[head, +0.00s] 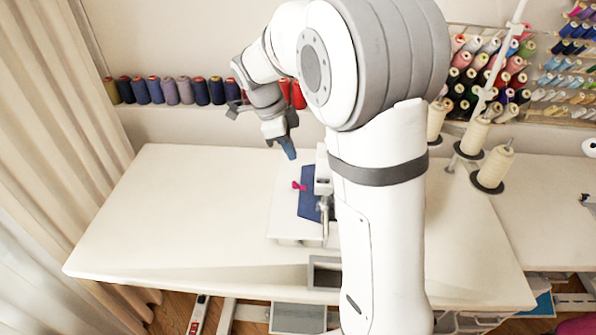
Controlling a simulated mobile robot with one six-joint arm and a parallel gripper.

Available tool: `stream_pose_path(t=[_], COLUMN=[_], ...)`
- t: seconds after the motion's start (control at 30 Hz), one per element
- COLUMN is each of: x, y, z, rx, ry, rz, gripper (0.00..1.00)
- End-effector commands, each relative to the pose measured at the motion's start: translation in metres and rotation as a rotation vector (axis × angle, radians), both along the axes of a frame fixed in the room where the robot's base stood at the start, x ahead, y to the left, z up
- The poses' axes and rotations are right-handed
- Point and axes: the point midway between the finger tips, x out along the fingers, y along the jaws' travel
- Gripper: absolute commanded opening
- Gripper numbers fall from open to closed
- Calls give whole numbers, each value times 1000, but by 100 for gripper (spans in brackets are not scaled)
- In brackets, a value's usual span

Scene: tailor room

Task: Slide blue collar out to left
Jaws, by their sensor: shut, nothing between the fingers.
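The blue collar (309,207) lies flat on the white bed of the sewing machine, near the table's middle. Its right side is partly hidden behind the machine's head (323,183) and my arm. A small pink-red piece (298,186) lies at the collar's left edge. My gripper (288,149) hangs above and behind the collar, a little to its left, pointing down. Its blue fingertips are together and empty, apart from the collar.
The white table (170,220) is clear to the left of the machine. Thread spools (202,91) line a ledge along the back wall. Cone spools (493,167) stand on the right. A curtain (60,130) hangs at the left.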

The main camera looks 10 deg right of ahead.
Motion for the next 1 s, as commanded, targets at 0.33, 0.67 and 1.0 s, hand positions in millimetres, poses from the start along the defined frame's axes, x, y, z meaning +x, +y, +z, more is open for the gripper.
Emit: stream_pose_path(t=[0.33,0.67,1.0], x=[1,-4,-5], y=[-8,-25,-29], z=[-34,-85,-97], rx=[-18,-18,-17], ry=[-7,-9,-11], rz=[-56,-54,-53], gripper=[0,0,0])
